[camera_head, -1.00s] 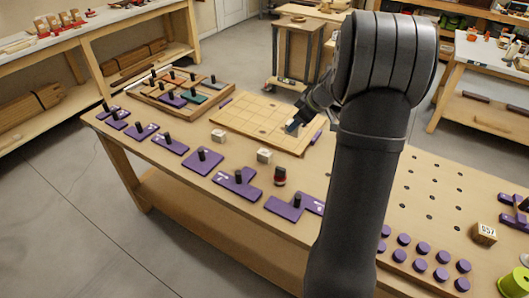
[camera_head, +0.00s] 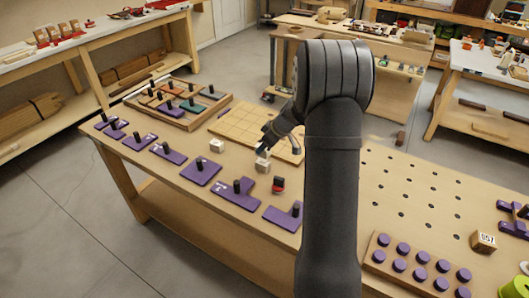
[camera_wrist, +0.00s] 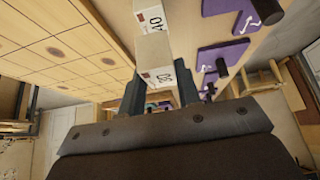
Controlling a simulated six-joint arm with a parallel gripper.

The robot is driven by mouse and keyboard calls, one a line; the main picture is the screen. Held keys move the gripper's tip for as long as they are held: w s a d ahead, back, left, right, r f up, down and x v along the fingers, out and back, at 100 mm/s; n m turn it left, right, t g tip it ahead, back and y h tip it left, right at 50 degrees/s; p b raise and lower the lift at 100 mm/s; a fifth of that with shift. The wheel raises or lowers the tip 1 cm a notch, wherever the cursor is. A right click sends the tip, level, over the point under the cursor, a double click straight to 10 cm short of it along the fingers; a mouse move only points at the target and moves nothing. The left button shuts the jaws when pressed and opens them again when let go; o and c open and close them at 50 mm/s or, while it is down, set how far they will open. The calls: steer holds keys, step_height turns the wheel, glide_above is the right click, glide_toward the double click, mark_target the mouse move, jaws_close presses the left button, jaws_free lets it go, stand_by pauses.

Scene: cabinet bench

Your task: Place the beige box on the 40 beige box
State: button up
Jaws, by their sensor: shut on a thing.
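My gripper (camera_head: 265,152) is low over the bench, shut on a small beige box (camera_head: 263,166). In the wrist view the beige box (camera_wrist: 158,79) sits between the two dark fingers, and its printed number is hard to read. Whether it touches the bench top cannot be told for sure. The 40 beige box (camera_wrist: 150,18) stands just beyond it in the wrist view, with "40" on one face. In the head view the 40 box (camera_head: 216,146) is to the left of my gripper, apart from the held box, with nothing on top.
A light grid board (camera_head: 240,122) lies behind the boxes. Purple plates with black pegs, such as this one (camera_head: 202,172), line the front of the bench. A small red and black object (camera_head: 278,186) stands close to the held box. A tray of coloured pieces (camera_head: 180,104) is at the back left.

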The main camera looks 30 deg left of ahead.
mark_target(265, 152)
steer(key=shift+f, duration=1.5)
steer(key=shift+f, duration=0.1)
steer(key=o, duration=1)
steer(key=shift+d+r, duration=0.2)
steer(key=shift+r, duration=0.2)
steer(key=v, duration=1.1)
steer(key=shift+d, duration=0.15)
steer(key=shift+r, duration=0.1)
